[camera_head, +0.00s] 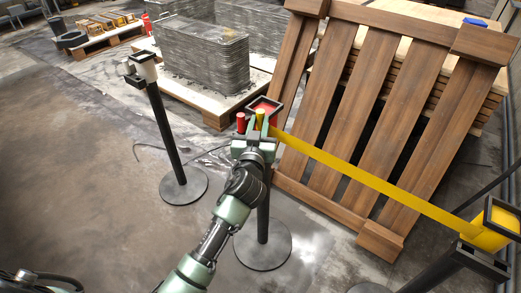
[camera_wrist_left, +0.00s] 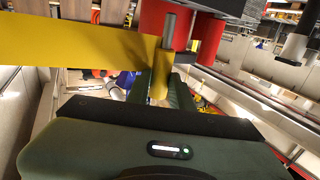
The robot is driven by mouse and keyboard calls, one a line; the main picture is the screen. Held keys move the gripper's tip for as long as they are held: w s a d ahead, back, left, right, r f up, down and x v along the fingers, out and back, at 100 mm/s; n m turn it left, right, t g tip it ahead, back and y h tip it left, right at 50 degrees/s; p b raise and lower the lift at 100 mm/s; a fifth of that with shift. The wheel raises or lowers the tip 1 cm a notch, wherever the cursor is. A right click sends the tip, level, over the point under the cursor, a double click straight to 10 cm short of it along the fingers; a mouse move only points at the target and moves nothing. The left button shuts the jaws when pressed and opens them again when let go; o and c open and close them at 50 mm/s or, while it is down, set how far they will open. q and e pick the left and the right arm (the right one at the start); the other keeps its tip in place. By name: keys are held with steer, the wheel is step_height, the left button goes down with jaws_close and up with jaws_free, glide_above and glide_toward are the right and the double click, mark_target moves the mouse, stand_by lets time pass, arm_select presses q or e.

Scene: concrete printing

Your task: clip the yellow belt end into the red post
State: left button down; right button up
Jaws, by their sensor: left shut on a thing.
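The yellow belt (camera_head: 365,178) runs taut from a yellow-headed post (camera_head: 490,230) at the right to my left gripper (camera_head: 254,132). My left gripper is shut on the yellow belt end (camera_head: 260,119), right at the head of the red post (camera_head: 265,104). In the left wrist view the yellow belt (camera_wrist_left: 80,45) comes in from the left. Its end (camera_wrist_left: 160,78) is between my fingers, close below the red parts of the post (camera_wrist_left: 208,38). I cannot tell whether the end sits in the slot. My right gripper is out of view.
Another black post (camera_head: 161,125) with a pale head stands at the left on a round base. A slatted wooden pallet (camera_head: 355,110) leans behind the belt. Grey concrete blocks (camera_head: 203,60) stand on a pallet behind. The floor at the left is clear.

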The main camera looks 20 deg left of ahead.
arm_select(q)
steer(key=shift+a+f, duration=0.1)
steer(key=shift+f+b, duration=2.3)
steer(key=shift+b, duration=0.1)
steer(key=c, duration=1.2)
jaws_free()
steer(key=shift+r, duration=0.1)
steer(key=shift+o, duration=0.2)
